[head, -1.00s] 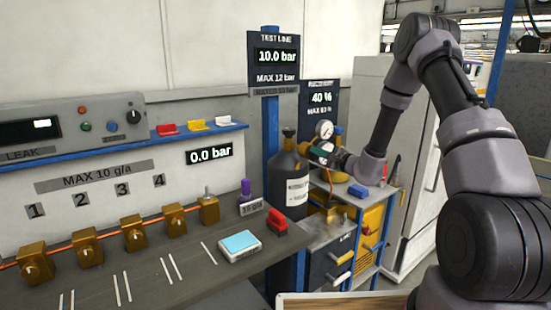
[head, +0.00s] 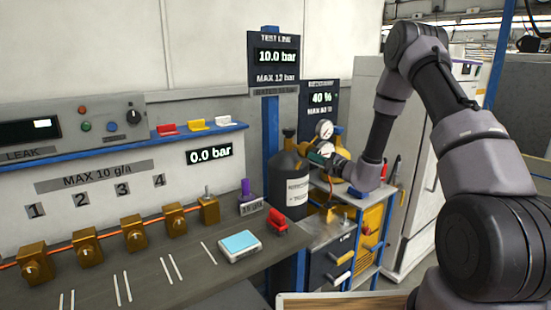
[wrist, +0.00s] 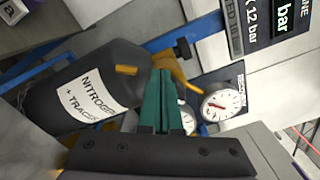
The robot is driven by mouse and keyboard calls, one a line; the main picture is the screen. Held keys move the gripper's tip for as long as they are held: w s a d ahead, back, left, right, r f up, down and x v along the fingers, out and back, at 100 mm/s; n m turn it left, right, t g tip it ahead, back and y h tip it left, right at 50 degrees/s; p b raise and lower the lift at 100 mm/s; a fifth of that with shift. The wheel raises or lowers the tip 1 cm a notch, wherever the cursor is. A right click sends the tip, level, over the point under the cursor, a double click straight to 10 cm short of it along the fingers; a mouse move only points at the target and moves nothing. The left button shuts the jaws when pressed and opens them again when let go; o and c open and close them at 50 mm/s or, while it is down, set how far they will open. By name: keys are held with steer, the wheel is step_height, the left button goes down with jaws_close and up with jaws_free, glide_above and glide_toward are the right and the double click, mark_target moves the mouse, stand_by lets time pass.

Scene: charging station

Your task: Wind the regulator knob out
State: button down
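The brass regulator (wrist: 178,72) sits on the valve of the dark nitrogen cylinder (wrist: 62,84), with two round gauges beside it. One gauge (wrist: 221,104) is clear in the wrist view; the other is partly behind my fingers. I cannot make out the regulator knob; it may be hidden behind my fingers. My gripper (wrist: 161,72) has green fingers lying side by side with no clear gap, their tips close in front of the regulator. Contact cannot be judged. In the head view my gripper (head: 318,158) is beside the cylinder (head: 288,185), below the upper gauge (head: 324,129).
A bench (head: 140,270) with several brass valves is at the left. A blue-framed cart (head: 345,240) stands under my gripper. A blue post is behind the cylinder.

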stand_by(0.3)
steer(key=v, duration=0.6)
steer(key=shift+s+a, duration=0.2)
steer(key=shift+a, duration=0.05)
steer(key=w+a+r, duration=0.2)
steer(key=w+r, duration=0.1)
steer(key=w, duration=0.3)
stand_by(0.9)
steer(key=shift+d+f, duration=0.15)
steer(key=shift+f, duration=0.15)
stand_by(0.6)
